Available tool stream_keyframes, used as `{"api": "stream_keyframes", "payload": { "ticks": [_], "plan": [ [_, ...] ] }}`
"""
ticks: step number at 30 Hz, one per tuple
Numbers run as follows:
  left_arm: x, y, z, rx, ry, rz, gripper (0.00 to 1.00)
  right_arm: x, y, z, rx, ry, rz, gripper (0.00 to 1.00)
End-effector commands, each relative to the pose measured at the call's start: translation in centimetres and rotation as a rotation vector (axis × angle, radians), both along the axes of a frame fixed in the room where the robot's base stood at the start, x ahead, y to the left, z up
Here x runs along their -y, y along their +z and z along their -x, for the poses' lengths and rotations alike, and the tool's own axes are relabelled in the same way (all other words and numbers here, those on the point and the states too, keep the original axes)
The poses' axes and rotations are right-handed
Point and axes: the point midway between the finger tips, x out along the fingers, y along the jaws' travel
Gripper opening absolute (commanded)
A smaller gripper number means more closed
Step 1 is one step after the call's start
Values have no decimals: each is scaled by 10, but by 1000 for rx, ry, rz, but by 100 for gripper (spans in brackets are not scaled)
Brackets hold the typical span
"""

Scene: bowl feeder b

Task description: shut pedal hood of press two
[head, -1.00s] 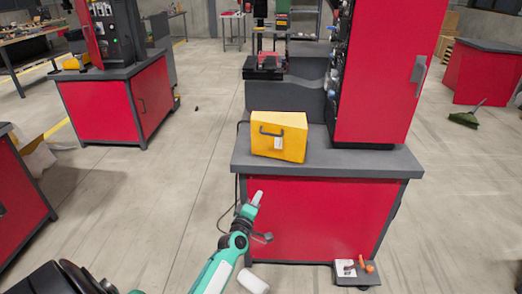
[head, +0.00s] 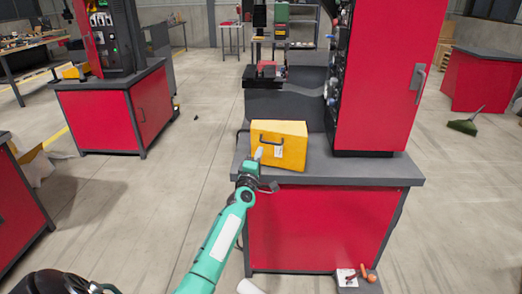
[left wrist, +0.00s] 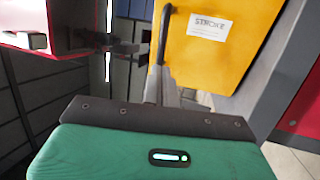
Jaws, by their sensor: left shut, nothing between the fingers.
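The yellow hood (head: 287,155) is a box with a dark bar handle (head: 268,136) and a white label on its front. It sits on the grey top of the near red press bench (head: 370,172). I cannot tell for sure whether it is open or shut. My left gripper (head: 258,153) is shut and empty, at the hood's front just below the handle. In the left wrist view the closed fingers (left wrist: 163,84) are at the lower end of the handle (left wrist: 165,32), in front of the yellow face (left wrist: 225,65). Whether they touch is unclear. My right gripper is out of view.
A tall red cabinet (head: 385,75) stands on the bench to the right of the hood. A small dark plate with an orange-handled item (head: 368,272) is on the floor in front. Another red press bench (head: 105,118) stands at the left. The floor between is clear.

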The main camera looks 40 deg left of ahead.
Motion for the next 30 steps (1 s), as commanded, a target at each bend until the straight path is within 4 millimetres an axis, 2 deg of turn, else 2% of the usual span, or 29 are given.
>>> {"api": "stream_keyframes", "payload": {
  "ticks": [3,9,25,30],
  "plan": [
    [-4,4,-13,0,-1,-1,0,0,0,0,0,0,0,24],
    [-7,7,-23,0,0,0,0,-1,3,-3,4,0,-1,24],
    [-8,8,-24,-4,0,1,0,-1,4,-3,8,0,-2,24],
    [-8,12,-25,-12,0,7,0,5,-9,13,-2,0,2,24]
  ]
}}
